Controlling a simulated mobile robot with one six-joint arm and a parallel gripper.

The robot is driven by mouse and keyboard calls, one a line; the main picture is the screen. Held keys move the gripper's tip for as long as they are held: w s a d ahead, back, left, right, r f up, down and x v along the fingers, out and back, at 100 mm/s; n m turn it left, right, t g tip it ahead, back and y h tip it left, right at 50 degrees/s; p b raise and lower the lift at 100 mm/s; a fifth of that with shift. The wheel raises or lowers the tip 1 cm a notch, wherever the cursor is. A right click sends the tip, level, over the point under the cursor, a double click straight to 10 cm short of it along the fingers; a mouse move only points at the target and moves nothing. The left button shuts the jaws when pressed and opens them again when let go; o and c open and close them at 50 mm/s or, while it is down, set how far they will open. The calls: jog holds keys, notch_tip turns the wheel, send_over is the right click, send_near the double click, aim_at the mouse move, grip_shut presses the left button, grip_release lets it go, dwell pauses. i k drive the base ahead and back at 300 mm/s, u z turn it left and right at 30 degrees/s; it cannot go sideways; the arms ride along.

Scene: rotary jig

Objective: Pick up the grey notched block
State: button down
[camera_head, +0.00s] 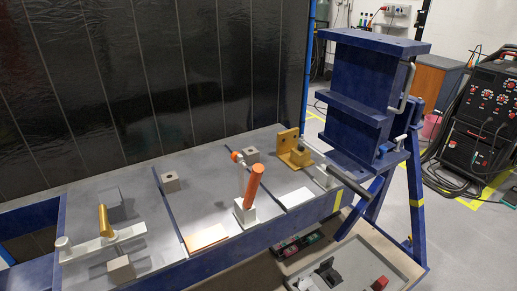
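A grey block (109,197) sits on the metal table top at the left, behind a white clamp bar; I cannot make out a notch in it. Dark grey pieces of uneven outline (328,273) lie in a tray (397,262) low at the front right, and one of them may be notched. I cannot tell which of these is the grey notched block. My gripper is not in view.
Beige-grey blocks (170,182) stand on the blue-framed table. A gold-levered clamp (104,222), an orange-handled clamp (253,186) and a gold bracket (291,149) rise from it. A tall blue fixture (362,85) stands at the right end.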

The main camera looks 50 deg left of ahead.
aim_at(112, 197)
jog(key=u, duration=3.05)
jog(key=k, duration=0.75)
jog(key=z, duration=0.05)
jog(key=i, duration=0.75)
jog(key=z, duration=0.2)
